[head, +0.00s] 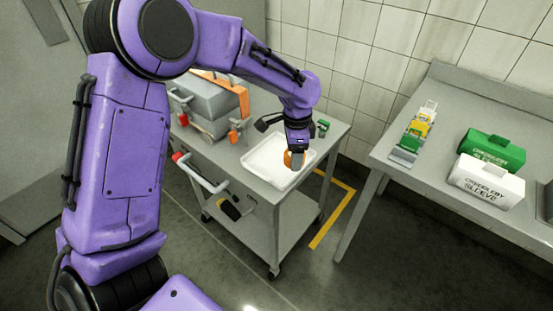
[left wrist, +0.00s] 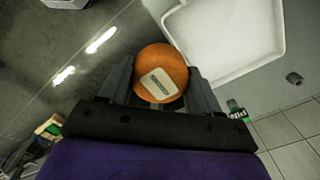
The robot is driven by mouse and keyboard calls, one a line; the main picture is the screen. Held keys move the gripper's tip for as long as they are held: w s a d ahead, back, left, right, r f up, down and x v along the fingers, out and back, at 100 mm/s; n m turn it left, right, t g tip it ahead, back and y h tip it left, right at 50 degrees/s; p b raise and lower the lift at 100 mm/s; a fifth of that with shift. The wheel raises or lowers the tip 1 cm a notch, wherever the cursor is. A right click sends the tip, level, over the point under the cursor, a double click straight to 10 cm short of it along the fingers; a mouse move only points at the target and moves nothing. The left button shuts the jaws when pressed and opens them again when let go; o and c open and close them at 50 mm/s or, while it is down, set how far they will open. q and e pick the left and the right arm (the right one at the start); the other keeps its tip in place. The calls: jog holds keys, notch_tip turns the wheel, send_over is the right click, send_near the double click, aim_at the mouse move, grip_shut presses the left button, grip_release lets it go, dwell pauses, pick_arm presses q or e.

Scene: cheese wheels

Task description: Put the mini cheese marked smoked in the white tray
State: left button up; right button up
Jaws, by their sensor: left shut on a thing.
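A small round orange cheese (left wrist: 163,62) with a pale label is between the fingers of my left gripper (left wrist: 160,85) in the left wrist view. The label's writing is too small to read. My left gripper (head: 294,158) is shut on the cheese, whose orange side (head: 287,158) shows in the head view. The white tray (head: 258,160) lies on the grey cart, and the gripper with the cheese is over its right part. The tray (left wrist: 275,45) also shows in the left wrist view, above and right of the cheese. My right gripper is not in view.
The grey cart (head: 230,150) also carries a grey toolbox (head: 205,100) and orange-handled items at its back left. A steel table (head: 420,180) at right holds a green box (head: 492,150), a white box (head: 485,182) and small stacked items (head: 415,132).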

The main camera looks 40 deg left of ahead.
pick_arm(q)
jog(key=w+a+f+p, duration=0.2)
jog(key=w+a+f, duration=0.15)
jog(key=a, duration=0.35)
send_over(274, 166)
notch_tip(274, 166, down, 6)
jog(key=shift+a+r, duration=0.15)
jog(key=shift+r, duration=0.05)
notch_tip(274, 166, down, 2)
jog(key=shift+f+p, duration=0.25)
jog(key=shift+p, duration=0.6)
jog(key=shift+w+f, duration=0.1)
jog(key=shift+f, duration=0.2)
jog(key=shift+f, duration=0.2)
jog(key=o, duration=1.1)
jog(key=shift+r, duration=0.1)
